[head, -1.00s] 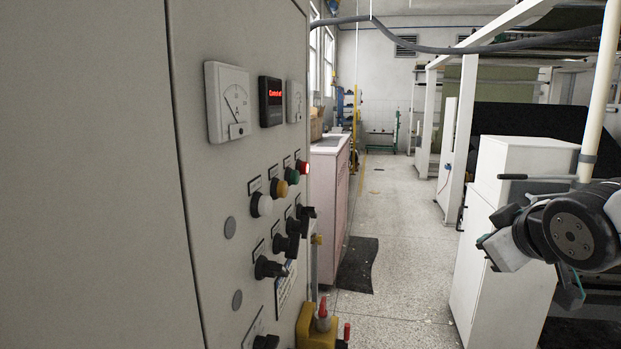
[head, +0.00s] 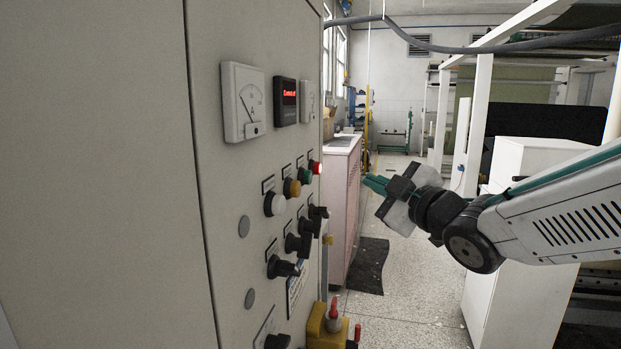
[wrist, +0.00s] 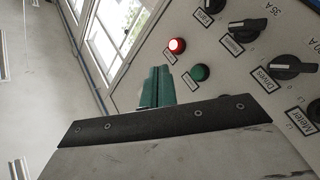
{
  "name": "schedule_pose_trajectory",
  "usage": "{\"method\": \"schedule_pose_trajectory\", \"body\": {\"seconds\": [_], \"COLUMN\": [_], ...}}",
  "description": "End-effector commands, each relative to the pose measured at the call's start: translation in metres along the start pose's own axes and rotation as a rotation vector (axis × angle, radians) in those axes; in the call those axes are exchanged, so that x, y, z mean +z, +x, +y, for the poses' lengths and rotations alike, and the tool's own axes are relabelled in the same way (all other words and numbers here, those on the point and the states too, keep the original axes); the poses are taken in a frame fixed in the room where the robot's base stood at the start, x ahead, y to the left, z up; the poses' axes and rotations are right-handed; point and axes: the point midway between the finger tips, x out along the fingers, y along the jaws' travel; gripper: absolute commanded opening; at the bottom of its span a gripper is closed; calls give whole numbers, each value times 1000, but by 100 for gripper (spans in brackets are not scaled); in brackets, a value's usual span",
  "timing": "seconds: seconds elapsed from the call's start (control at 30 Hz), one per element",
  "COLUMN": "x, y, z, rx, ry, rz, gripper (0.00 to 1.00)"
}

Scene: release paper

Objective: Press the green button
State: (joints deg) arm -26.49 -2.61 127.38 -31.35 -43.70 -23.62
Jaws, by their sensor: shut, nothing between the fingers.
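The green button (head: 305,175) is on the grey control panel, between a yellow button (head: 292,188) and a lit red button (head: 315,167). In the wrist view the green button (wrist: 200,72) is just right of my gripper's fingertips (wrist: 157,80), and the red button (wrist: 177,46) is beyond them. In the head view my gripper (head: 376,184) has its green fingers together, pointing left at the panel, at about the height of the button row. It is shut and empty. A gap shows between the fingertips and the panel.
Black rotary knobs (head: 284,267) stick out of the panel below the buttons. Gauges (head: 243,102) and a red-lit display (head: 285,101) are above. A pink cabinet (head: 343,190) stands behind the panel, and a white cabinet (head: 520,160) is at right.

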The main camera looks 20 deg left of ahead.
Motion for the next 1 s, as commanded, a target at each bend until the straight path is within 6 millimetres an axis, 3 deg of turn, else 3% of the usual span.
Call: {"method": "schedule_pose_trajectory", "body": {"seconds": [0.6,1.0], "x": [-38,-43], "y": [52,59], "z": [-38,-43], "rx": [-1,-1], "ry": [1,0], "rz": [0,-1], "gripper": [0,0]}}
